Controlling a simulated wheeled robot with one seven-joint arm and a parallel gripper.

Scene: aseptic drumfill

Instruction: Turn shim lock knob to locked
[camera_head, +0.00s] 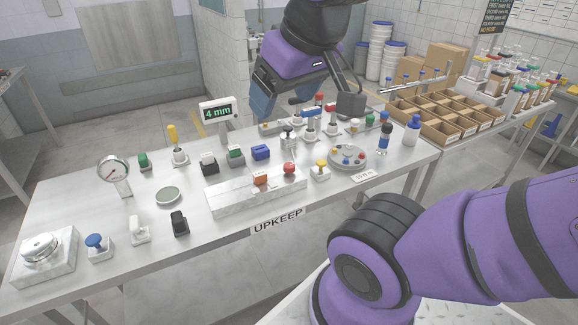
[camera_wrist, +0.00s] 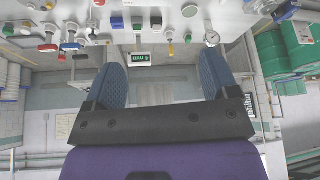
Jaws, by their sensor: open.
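I cannot tell for certain which control is the shim lock knob, as no readable label marks it. The steel table (camera_head: 75,205) carries several knobs: a blue one (camera_head: 95,241) at the front left, a black one (camera_head: 180,222), a red one (camera_head: 289,169) on a pale block and a yellow one (camera_head: 321,167). A display (camera_head: 218,112) reads 4 mm. My gripper (camera_wrist: 160,64) is open and empty in the wrist view, with two blue fingers apart. In the head view it hangs above the table's back edge, touching no control.
A round gauge (camera_head: 115,172) stands at the left, and a silver dome on a block (camera_head: 42,250) at the front left. A round dial plate (camera_head: 346,158) and bottles (camera_head: 412,130) are at the right. Cardboard bins (camera_head: 445,128) lie beyond. Tall controls (camera_head: 332,121) crowd the back right.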

